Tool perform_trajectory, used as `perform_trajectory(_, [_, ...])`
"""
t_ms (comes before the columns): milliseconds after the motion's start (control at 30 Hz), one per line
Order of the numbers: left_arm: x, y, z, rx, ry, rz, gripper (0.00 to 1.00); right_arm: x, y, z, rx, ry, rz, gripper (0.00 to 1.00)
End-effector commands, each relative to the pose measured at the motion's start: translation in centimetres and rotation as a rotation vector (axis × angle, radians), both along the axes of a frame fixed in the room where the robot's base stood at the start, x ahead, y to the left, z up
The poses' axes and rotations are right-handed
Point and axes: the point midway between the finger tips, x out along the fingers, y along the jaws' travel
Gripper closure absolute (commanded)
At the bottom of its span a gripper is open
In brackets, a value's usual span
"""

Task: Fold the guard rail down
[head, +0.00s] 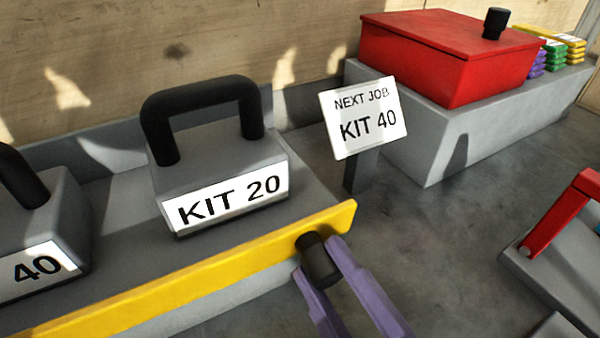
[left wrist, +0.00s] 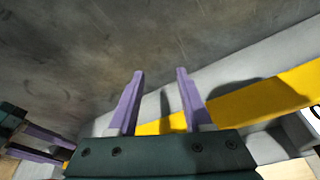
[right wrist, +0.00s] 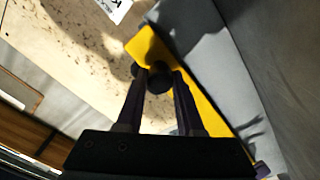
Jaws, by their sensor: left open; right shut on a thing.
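The yellow guard rail (head: 190,272) runs along the front edge of the grey shelf. It stands up along that edge in front of the kit blocks, and its right end reaches past the KIT 20 block. A black knob (head: 318,262) sits at the rail's right end. My right gripper (head: 316,256) is shut on this knob, and the right wrist view shows the knob (right wrist: 158,80) between its fingertips. My left gripper (left wrist: 160,74) is open and empty in the left wrist view, with part of the rail (left wrist: 265,102) behind and to the right. It is not seen in the head view.
The KIT 20 block (head: 218,165) with a black handle and a second block marked 40 (head: 45,225) stand behind the rail. A NEXT JOB KIT 40 sign (head: 365,118) and a red box (head: 440,60) are further back. A red-handled grey item (head: 565,250) is at right.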

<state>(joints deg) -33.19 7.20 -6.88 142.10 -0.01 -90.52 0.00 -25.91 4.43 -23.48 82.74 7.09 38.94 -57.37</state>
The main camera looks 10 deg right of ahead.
Motion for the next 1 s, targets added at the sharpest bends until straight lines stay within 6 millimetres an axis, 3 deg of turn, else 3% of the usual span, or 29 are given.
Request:
perform_trajectory(67, [0.0,0.0,-1.0,0.000,0.000,0.000,0.50,-0.1,0.0,-0.5,0.008,-0.021,0.000,1.00])
perform_trajectory(367, [0.0,-0.2,-0.8,-0.007,0.001,0.004,0.50,-0.1,0.0,-0.2,0.010,-0.028,0.000,1.00])
perform_trajectory(400, [0.0,-0.2,-0.8,-0.008,0.000,0.005,0.50,-0.1,0.0,-0.2,0.010,-0.028,0.000,0.61])
perform_trajectory(600, [0.0,-0.3,-0.8,-0.011,0.001,0.007,0.50,-0.1,0.0,-0.2,0.010,-0.027,0.001,0.38])
perform_trajectory(667, [0.0,-0.3,-0.8,-0.011,0.001,0.007,0.50,-0.1,0.0,-0.2,0.010,-0.027,0.001,0.34])
perform_trajectory(1000, [0.0,-0.2,-0.8,-0.008,0.000,0.006,0.50,-1.1,-0.4,-0.4,0.008,-0.026,0.001,0.34])
